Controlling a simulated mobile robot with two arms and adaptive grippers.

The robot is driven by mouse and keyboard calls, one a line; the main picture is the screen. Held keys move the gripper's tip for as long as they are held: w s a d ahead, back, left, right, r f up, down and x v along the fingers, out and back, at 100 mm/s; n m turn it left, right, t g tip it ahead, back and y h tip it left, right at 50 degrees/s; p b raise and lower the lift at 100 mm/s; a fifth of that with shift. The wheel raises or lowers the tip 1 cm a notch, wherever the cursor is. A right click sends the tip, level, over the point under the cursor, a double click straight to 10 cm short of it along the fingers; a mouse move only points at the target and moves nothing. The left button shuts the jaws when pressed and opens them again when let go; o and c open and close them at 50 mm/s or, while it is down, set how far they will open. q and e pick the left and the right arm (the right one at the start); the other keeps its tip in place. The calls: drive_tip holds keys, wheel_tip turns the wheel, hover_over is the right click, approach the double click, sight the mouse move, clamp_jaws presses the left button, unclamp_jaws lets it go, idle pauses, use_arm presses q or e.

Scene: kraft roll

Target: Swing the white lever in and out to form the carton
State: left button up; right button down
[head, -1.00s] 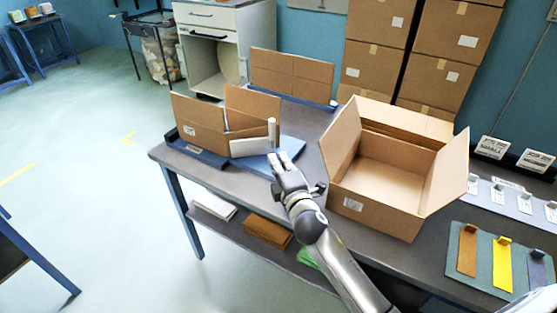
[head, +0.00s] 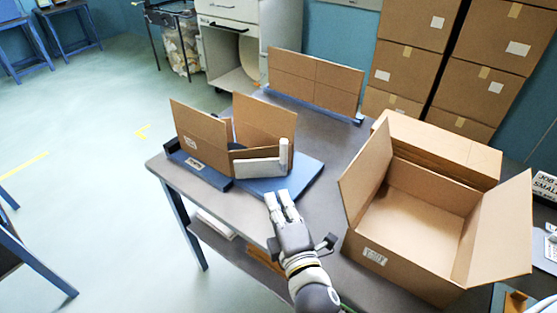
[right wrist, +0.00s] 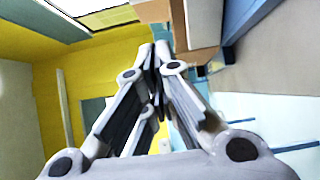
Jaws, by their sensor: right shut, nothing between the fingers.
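The white lever (head: 258,168) has a horizontal arm and an upright post at its right end. It lies along the near side of a partly formed brown carton (head: 200,128), whose tall panels stand open at the top. The carton and lever sit on a blue fixture (head: 285,182) on the table. My right gripper (head: 283,196) is shut and empty, just in front of the lever post, with a small gap visible between them. Its closed fingers also show in the right wrist view (right wrist: 160,62). My left gripper is not in view.
A large open carton (head: 420,215) stands to the right of my right gripper on the grey table (head: 325,150). A flat cardboard blank (head: 315,82) stands in a blue holder behind. Stacked closed boxes (head: 415,60) are at the back right.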

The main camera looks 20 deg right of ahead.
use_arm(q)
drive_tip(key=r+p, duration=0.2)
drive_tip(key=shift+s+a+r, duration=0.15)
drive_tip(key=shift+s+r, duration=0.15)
use_arm(e)
drive_tip(key=w+d, duration=0.3)
drive_tip(key=w, duration=0.8)
drive_tip(key=shift+w, duration=0.25)
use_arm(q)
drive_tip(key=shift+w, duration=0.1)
